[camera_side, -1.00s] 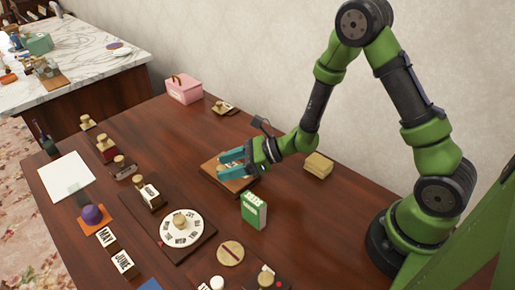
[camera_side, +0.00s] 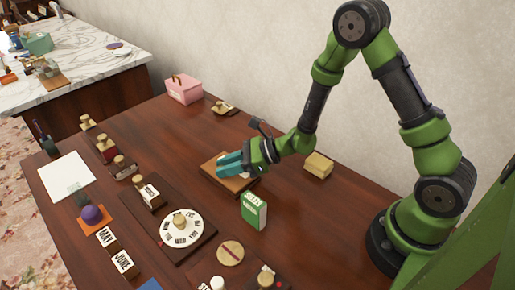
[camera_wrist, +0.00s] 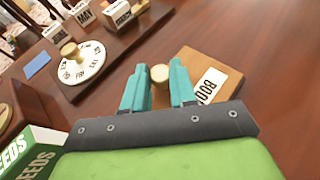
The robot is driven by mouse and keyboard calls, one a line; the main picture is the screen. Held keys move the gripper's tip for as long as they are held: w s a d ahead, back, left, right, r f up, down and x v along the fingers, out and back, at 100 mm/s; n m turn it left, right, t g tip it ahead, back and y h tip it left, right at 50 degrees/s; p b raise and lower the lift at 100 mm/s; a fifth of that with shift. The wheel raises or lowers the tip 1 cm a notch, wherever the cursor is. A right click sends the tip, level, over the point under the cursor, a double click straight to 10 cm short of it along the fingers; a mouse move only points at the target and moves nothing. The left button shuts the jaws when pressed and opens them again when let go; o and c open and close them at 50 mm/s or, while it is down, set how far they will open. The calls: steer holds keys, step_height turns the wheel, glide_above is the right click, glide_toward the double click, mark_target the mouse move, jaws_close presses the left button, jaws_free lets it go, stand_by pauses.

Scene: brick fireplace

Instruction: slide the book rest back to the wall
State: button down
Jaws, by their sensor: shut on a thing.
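The book rest (camera_wrist: 229,75) is a light brown wooden block with a white label reading "BOO" and a round pale knob (camera_wrist: 160,74). In the wrist view the knob sits between the two teal fingers of my gripper (camera_wrist: 160,90), which is shut on it. In the side view my gripper (camera_side: 232,165) is low over the book rest (camera_side: 215,161), hiding its knob and much of its top. The wall (camera_side: 240,60) is behind the table, with bare table between it and the book rest.
A green seed box (camera_side: 254,211) stands just in front of my gripper. A yellow block (camera_side: 318,165) lies to the right, near the wall. A pink box (camera_side: 184,89) and a small knobbed piece (camera_side: 223,108) are at the back. A dial board (camera_side: 181,228) is in front.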

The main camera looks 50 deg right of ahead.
steer(key=d, duration=1.8)
steer(key=shift+d, duration=0.25)
steer(key=c, duration=0.8)
jaws_free()
steer(key=v, duration=1.7)
steer(key=shift+w, duration=0.1)
steer(key=shift+f, duration=0.1)
